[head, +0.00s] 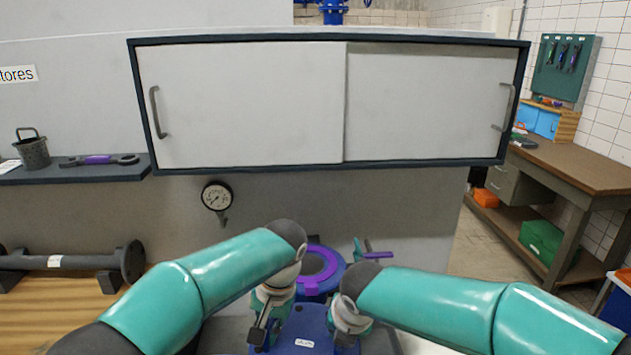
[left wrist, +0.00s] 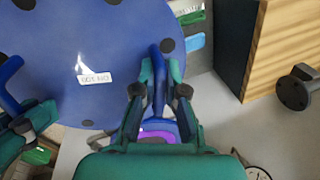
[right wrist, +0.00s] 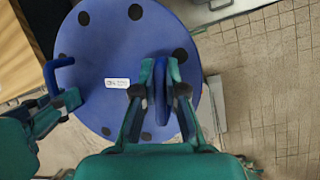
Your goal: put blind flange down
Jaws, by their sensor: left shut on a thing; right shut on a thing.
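The blind flange (head: 304,328) is a round blue disc with dark bolt holes, a white label and two blue handles. It fills much of the left wrist view (left wrist: 60,50) and shows nearly whole in the right wrist view (right wrist: 100,50). My left gripper (head: 262,325) is shut on one handle (left wrist: 157,75). My right gripper (head: 347,325) is shut on the other handle (right wrist: 160,85). The flange's underside and what lies beneath it are hidden. Behind it stands a blue pipe end with a purple ring (head: 318,268).
A cabinet with sliding doors (head: 240,105) hangs ahead. A pressure gauge (head: 216,196) is below it. A shelf at left holds a bucket (head: 32,150) and a purple-handled tool (head: 98,160). A flanged pipe spool (head: 70,262) lies at left. A workbench (head: 575,165) stands at right.

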